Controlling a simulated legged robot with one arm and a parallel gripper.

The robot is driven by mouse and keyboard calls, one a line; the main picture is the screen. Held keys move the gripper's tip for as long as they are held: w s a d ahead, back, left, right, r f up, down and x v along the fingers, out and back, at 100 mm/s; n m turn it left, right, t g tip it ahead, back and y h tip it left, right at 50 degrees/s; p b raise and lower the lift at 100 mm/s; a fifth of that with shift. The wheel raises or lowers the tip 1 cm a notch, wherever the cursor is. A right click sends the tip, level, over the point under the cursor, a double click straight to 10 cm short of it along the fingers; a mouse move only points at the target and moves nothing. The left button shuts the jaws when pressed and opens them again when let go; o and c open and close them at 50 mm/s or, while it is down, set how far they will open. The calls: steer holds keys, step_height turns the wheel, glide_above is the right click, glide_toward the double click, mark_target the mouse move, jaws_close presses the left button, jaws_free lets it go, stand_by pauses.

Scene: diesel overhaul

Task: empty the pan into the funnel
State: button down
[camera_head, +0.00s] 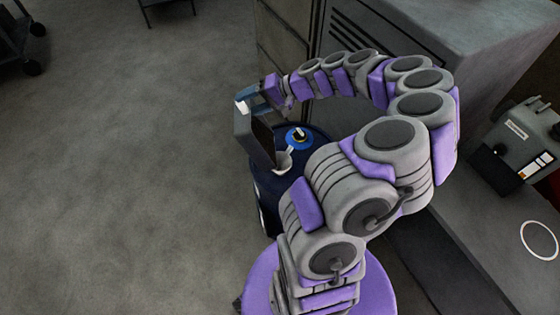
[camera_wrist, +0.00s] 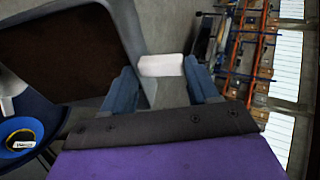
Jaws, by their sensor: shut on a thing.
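My gripper (camera_head: 260,98) is shut on the white handle (camera_wrist: 162,66) of the grey pan (camera_head: 241,138). The handle lies between the blue fingertips in the wrist view. The pan is tipped steeply on its side, above the near left part of the dark blue drum (camera_head: 266,198). Its dark inside (camera_wrist: 65,48) faces right in the head view, towards the pale funnel (camera_head: 283,163). The funnel stands on the drum top, beside the pan's lower edge, and is partly hidden. I cannot tell whether liquid is in the pan or flowing.
A blue round fitting with a yellow ring (camera_head: 298,139) sits on the drum top behind the funnel. A grey cabinet (camera_head: 400,40) stands behind my arm. A bench (camera_head: 485,225) with a grey boxy device (camera_head: 515,145) is at right.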

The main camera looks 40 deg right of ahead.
steer(key=shift+s+d, duration=0.45)
steer(key=shift+d, duration=0.2)
steer(key=shift+s+d+r+t+y, duration=0.25)
steer(key=shift+d+t+y, duration=0.05)
steer(key=shift+y, duration=0.2)
steer(key=shift+s+d+r+t+y, duration=0.1)
steer(key=shift+s+d+t+y, duration=0.2)
steer(key=shift+s+d, duration=0.25)
steer(key=shift+w+d, duration=0.1)
steer(key=shift+d, duration=0.05)
steer(key=shift+s+d+t+y, duration=0.3)
steer(key=shift+s+d, duration=0.2)
steer(key=shift+d, duration=0.2)
stand_by(0.4)
